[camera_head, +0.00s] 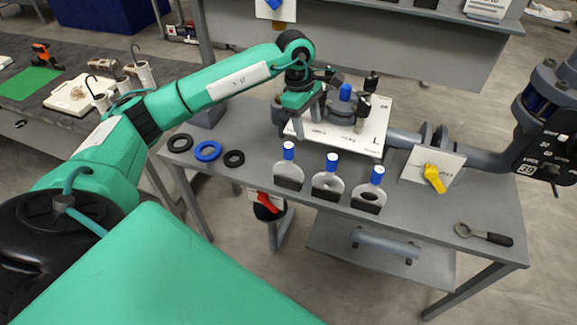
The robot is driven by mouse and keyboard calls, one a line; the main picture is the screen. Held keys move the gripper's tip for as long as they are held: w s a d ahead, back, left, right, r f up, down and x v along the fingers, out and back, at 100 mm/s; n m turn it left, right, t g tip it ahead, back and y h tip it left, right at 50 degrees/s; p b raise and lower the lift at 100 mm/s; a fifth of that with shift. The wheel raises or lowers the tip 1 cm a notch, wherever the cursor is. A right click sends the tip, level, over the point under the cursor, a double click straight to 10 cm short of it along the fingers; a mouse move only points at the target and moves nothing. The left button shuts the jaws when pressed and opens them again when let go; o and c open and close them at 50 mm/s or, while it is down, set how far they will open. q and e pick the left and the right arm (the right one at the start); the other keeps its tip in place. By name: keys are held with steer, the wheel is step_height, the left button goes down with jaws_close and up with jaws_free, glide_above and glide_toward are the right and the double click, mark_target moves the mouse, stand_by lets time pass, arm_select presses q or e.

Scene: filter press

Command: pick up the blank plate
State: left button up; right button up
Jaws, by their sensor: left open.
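Three grey plates with blue-topped handles stand in a row near the front edge of the table. The left one (289,174) shows a solid face with no hole, so it looks like the blank plate. The middle plate (327,181) and the right plate (369,194) each show a hole. My left gripper (306,104) is open, above and behind the row, beside the pipe housing. It is apart from the plates. Its fingertips are small and partly lost against the dark housing parts. My right gripper is not in view.
A housing with a blue-topped part (345,92) and dark knobs stands on a white labelled board (376,138). Two black rings and a blue ring (208,151) lie at the left. A yellow valve handle (434,178) and a wrench (484,234) are at the right.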

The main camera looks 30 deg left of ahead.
arm_select(q)
steer(key=r+y, duration=0.2)
glide_above(288, 145)
steer(key=f+p, duration=0.1)
steer(key=f, duration=0.1)
steer(key=f+p, duration=0.1)
steer(key=f, duration=0.2)
steer(key=f+p, duration=0.1)
steer(key=f, duration=0.2)
steer(key=shift+w+a+f, duration=0.1)
steer(key=shift+w+f, duration=0.15)
steer(key=shift+w, duration=0.1)
steer(key=f+p, duration=0.2)
steer(key=f, duration=0.1)
steer(key=f+p, duration=0.1)
steer(key=shift+s+f, duration=0.15)
steer(key=shift+s, duration=0.15)
steer(key=shift+f, duration=0.5)
jaws_close()
